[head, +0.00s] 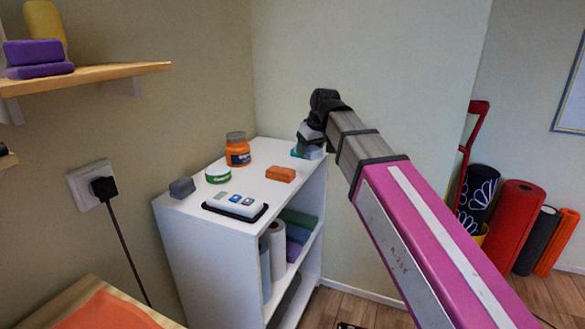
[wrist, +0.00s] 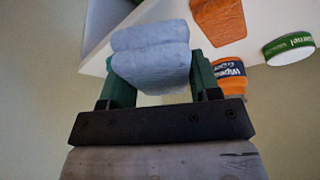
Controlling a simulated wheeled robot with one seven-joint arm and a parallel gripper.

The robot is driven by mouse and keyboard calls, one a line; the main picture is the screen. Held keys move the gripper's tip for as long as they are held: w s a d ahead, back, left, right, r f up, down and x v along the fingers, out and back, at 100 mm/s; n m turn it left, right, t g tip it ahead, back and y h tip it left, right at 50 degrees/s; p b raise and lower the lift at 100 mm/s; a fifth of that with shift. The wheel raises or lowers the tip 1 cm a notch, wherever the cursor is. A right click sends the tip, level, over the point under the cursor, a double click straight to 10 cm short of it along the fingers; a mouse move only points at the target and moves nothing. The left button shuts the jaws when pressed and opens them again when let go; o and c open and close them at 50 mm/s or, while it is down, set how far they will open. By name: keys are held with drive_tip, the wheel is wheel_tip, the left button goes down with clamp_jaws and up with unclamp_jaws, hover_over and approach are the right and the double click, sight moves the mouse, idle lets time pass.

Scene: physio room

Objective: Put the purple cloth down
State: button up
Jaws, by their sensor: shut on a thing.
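My gripper (head: 307,150) is at the right back corner of the white shelf unit's top (head: 262,212), pointing down. In the wrist view its green fingers are shut on a folded cloth (wrist: 150,65) that looks pale blue-grey, not purple. The cloth is in two thick layers and appears above the shelf top's edge; I cannot tell whether it touches. In the head view the gripper largely hides it. A folded purple cloth (head: 38,58) lies on the wooden wall shelf at upper left, and purple cloth (head: 297,238) also shows inside the unit.
Rolled mats (head: 511,222) stand at right. Bare top shows between the objects.

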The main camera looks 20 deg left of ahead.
drive_tip(key=s+a+r+n, duration=0.25)
drive_tip(key=s+a, duration=0.25)
drive_tip(key=a, duration=0.5)
hover_over(291, 166)
drive_tip(key=shift+m+g, duration=0.3)
drive_tip(key=shift+m, duration=0.05)
drive_tip(key=f, duration=0.6)
drive_tip(key=shift+s+d, duration=0.2)
drive_tip(key=shift+d, duration=0.2)
drive_tip(key=shift+f, duration=2)
drive_tip(key=shift+f, duration=0.1)
drive_tip(key=o, duration=0.8)
